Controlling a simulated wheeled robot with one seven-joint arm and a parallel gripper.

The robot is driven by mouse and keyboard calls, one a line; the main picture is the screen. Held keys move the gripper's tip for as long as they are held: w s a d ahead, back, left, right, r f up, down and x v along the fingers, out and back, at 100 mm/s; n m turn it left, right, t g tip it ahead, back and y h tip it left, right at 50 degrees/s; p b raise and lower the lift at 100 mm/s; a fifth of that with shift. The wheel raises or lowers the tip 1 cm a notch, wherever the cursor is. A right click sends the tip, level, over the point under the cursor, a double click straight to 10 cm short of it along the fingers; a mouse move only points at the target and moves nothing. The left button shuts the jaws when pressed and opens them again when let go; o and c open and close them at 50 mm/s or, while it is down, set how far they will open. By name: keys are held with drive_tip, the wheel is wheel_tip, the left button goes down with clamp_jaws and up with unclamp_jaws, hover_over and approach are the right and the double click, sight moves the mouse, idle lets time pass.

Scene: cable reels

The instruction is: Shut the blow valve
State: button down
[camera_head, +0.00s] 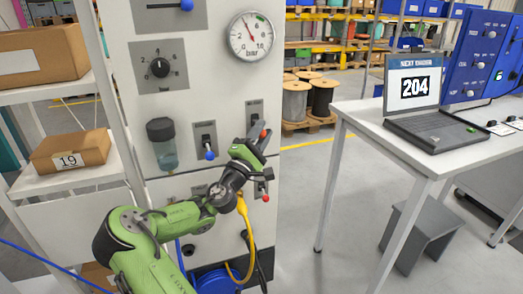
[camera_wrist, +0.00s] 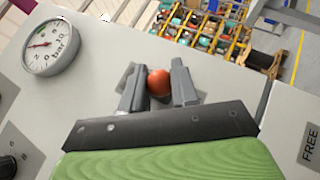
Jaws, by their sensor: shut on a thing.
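In the head view, a lever with an orange-red ball knob (camera_head: 264,133) sticks out near the right edge of the grey panel (camera_head: 220,95). My gripper (camera_head: 255,143) is at this lever and hides most of it. In the wrist view, the orange-red knob (camera_wrist: 159,83) sits between the two fingers of my gripper (camera_wrist: 156,78), which are closed in on the lever. Which valve this lever is I cannot read from its label.
A blue-knobbed lever (camera_head: 210,155) is left of my gripper and a red-knobbed lever (camera_head: 265,198) just below it. A pressure gauge (camera_head: 250,36) is above. Yellow hose (camera_head: 246,235) hangs below. A white table (camera_head: 375,118) with a laptop (camera_head: 425,105) stands right, across free floor.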

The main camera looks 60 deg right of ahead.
drive_tip(key=f+m+g+b, duration=0.1)
drive_tip(key=m+b, duration=0.1)
drive_tip(key=b, duration=0.1)
drive_tip(key=shift+w+d+f+g+h, duration=0.1)
drive_tip(key=shift+d+f+g+h, duration=0.1)
drive_tip(key=shift+g+h, duration=0.15)
drive_tip(key=shift+m+g+b, duration=0.4)
drive_tip(key=shift+m+g, duration=0.05)
drive_tip(key=shift+m, duration=0.15)
drive_tip(key=shift+r+g, duration=0.1)
drive_tip(key=shift+g, duration=0.2)
drive_tip(key=c, duration=0.9)
unclamp_jaws()
drive_tip(key=shift+r, duration=0.1)
drive_tip(key=v, duration=1.5)
drive_tip(key=shift+a+f+b, duration=0.25)
drive_tip(key=shift+f+b, duration=0.1)
